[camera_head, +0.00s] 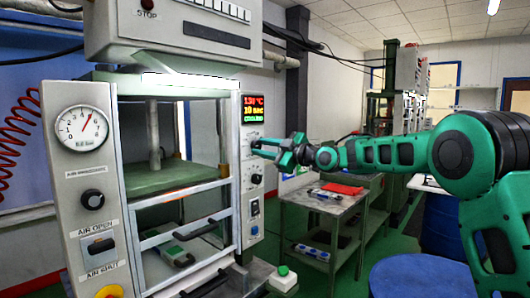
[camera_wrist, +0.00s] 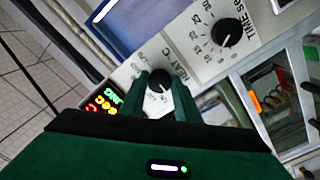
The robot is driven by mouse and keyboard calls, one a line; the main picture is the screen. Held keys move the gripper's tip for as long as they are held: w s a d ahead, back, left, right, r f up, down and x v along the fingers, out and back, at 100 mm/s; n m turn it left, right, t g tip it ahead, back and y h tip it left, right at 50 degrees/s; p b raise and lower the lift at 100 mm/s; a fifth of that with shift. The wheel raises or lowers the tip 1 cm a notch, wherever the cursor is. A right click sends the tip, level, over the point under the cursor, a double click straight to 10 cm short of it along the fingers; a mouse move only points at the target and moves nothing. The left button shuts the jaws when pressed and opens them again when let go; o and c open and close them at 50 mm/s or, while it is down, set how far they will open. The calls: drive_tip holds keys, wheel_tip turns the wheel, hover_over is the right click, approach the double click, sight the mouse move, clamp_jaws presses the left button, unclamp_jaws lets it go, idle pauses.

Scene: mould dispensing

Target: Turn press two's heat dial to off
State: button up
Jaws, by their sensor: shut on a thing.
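The heat dial (camera_wrist: 160,77) is a black round knob on a pale panel marked HEAT °C in the wrist view. My gripper (camera_wrist: 162,84) has one finger on each side of it and is shut on it. The press (camera_head: 77,211) is a grey frame with a green platen. Its lit display (camera_head: 253,108) shows red, yellow and green text above the gripper. The dial's exact pointer setting is too small to read.
The time dial (camera_wrist: 226,33) sits beside the heat dial; it shows below my gripper in the head view (camera_head: 256,179). A metal trolley (camera_head: 318,202) with a red item stands behind. A blue drum (camera_head: 415,276) is at the lower right. Green floor lies between.

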drive_tip(key=shift+n, duration=0.3)
drive_tip(key=o, duration=1)
drive_tip(key=shift+o, duration=0.2)
drive_tip(key=shift+s+d, duration=0.25)
drive_tip(key=shift+d, duration=0.15)
drive_tip(key=v, duration=0.9)
drive_tip(key=shift+s+d, duration=0.2)
drive_tip(key=shift+d, duration=0.1)
